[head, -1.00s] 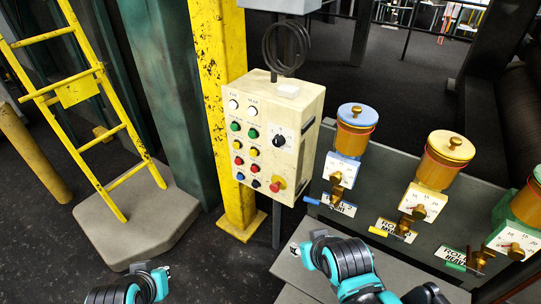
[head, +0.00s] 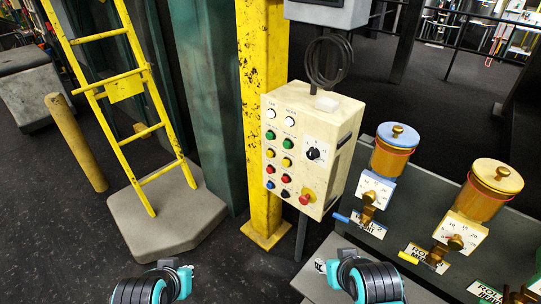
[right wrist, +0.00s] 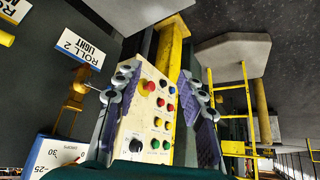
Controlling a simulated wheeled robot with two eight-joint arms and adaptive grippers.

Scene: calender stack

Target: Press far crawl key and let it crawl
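The cream control box (head: 318,150) hangs by the yellow post, facing me. Its left column of keys, seemingly labelled FAR, runs from a white lamp (head: 271,113) down through a green, a yellow (head: 270,153), a red and a blue key (head: 270,184). The right column is similar, with a black key at the bottom. I cannot read which key is crawl. My right gripper (head: 330,266) is below the box, apart from it. In the right wrist view its fingers (right wrist: 157,75) are spread and empty, with the box beyond them. My left gripper (head: 184,274) is low in view; its opening is unclear.
A red emergency knob (head: 305,199) and black dial (head: 313,153) sit on the box's right side. Blue (head: 396,140) and yellow (head: 495,180) oilers stand to the right. A yellow ladder (head: 130,90) on a grey block is at left. Dark floor lies open at lower left.

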